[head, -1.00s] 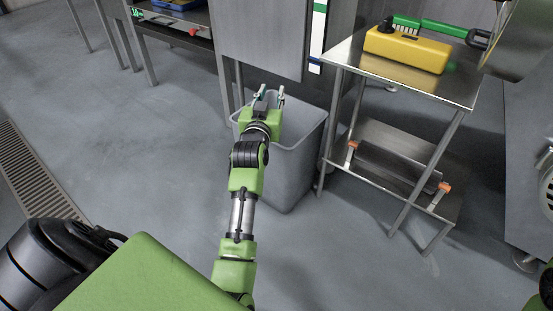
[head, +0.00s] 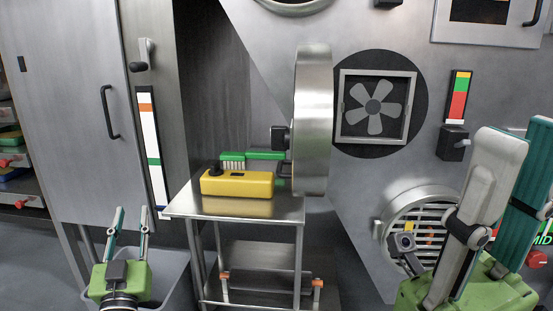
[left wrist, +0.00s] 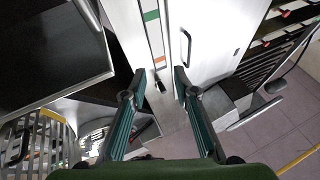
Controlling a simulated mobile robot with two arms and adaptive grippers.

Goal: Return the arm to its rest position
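My left gripper (head: 131,212) is at the lower left of the head view, over or in front of the grey bin (head: 178,275); I cannot tell which. Its two teal-lined fingers are apart and empty. In the left wrist view the fingers (left wrist: 160,80) also stand apart with nothing between them. My right gripper (head: 522,135) is large at the lower right of the head view, fingers pointing up. Its fingers look apart, with nothing seen between them.
A steel table (head: 285,212) carries a yellow box (head: 236,184) and a green-handled brush (head: 262,155). Behind stands a grey machine with a fan panel (head: 376,106) and round grille (head: 425,222). A tall cabinet (head: 75,110) is at left. Shelves (left wrist: 275,45) show in the left wrist view.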

